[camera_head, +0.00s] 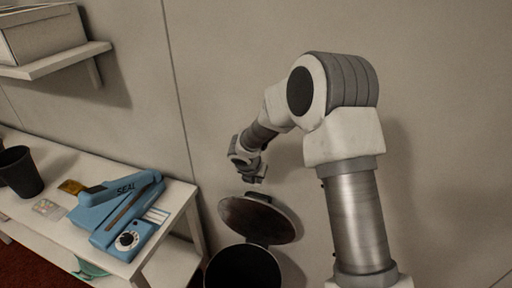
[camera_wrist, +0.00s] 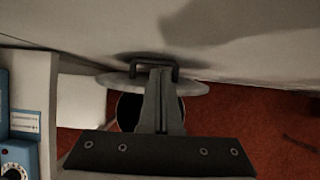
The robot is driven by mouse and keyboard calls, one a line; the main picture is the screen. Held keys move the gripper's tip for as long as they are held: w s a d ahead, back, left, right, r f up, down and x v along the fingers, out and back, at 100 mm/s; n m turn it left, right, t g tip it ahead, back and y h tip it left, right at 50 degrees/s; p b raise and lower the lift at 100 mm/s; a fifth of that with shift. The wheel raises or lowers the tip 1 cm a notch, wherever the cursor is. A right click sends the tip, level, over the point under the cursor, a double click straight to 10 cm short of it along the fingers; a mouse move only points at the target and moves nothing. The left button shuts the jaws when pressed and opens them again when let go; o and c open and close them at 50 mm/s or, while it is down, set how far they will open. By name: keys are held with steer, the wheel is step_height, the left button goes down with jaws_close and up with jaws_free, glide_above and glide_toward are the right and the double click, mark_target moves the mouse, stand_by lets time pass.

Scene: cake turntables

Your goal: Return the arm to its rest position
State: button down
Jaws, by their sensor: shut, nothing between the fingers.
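My arm rises at the right of the head view, bends at the elbow and reaches left and down. My gripper (camera_head: 254,178) hangs in free air above a round dark bin (camera_head: 245,268), whose lid (camera_head: 259,218) stands raised. In the wrist view my gripper (camera_wrist: 161,72) has its two fingers together, with nothing between them. The fingers hide part of the bin's dark opening (camera_wrist: 128,112) and its lid (camera_wrist: 195,87) in that view. I cannot tell how far the gripper is from the lid.
A white table (camera_head: 178,192) at the left holds a blue sealer (camera_head: 118,212), a dark cup (camera_head: 20,172) and small flat items. A shelf (camera_head: 60,58) with a box (camera_head: 40,32) hangs on the wall at the upper left. The wall is close behind the arm.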

steer(key=s+d+r+m+h, duration=0.1)
steer(key=s+d+r+m, duration=0.4)
steer(key=s+r+m, duration=0.4)
steer(key=s+d+r+m, duration=0.5)
steer(key=r+m, duration=0.2)
steer(key=r, duration=0.4)
steer(key=s+r+m+y, duration=0.1)
steer(key=s+r+m, duration=0.1)
steer(key=s+m, duration=0.5)
steer(key=s+r+m+y, duration=0.2)
steer(key=s+m, duration=0.6)
steer(key=s, duration=0.5)
steer(key=shift+s+r+m, duration=0.25)
steer(key=shift+r+m, duration=0.05)
steer(key=shift+a, duration=0.15)
